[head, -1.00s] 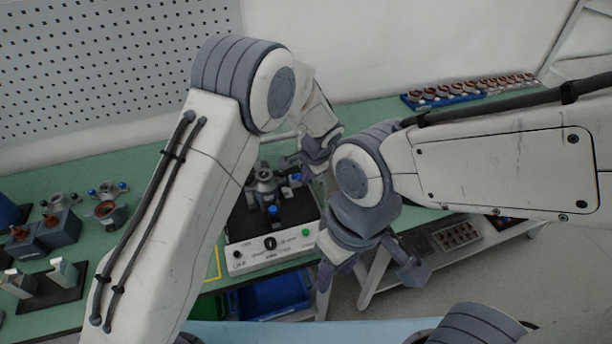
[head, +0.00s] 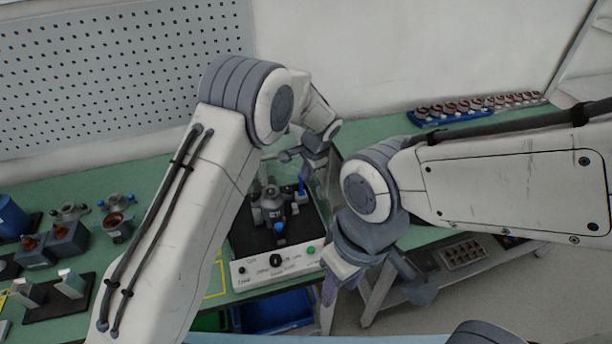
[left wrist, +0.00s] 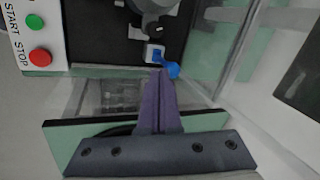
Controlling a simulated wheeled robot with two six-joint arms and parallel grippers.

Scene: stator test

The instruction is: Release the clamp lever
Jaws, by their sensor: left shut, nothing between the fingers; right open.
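The dark-topped test fixture (head: 244,246) stands on the green bench, its white front panel carrying buttons and a knob. A grey clamped part (head: 272,207) sits on it. An upright blue piece (head: 301,189) stands at its right side, and another blue piece (head: 280,229) is in front; I cannot tell which is the clamp lever. My left gripper (head: 316,165) is shut and empty, above the fixture's right side. In the left wrist view its purple fingers (left wrist: 159,78) are together, close beside a blue tip (left wrist: 172,70); contact is unclear. My right gripper (head: 329,291) is open, low in front of the bench.
A clear panel (left wrist: 205,65) stands close to the left fingers. Green (left wrist: 34,21) and red (left wrist: 40,57) buttons are on the fixture panel. A blue rack of parts (head: 436,118) is at back right.

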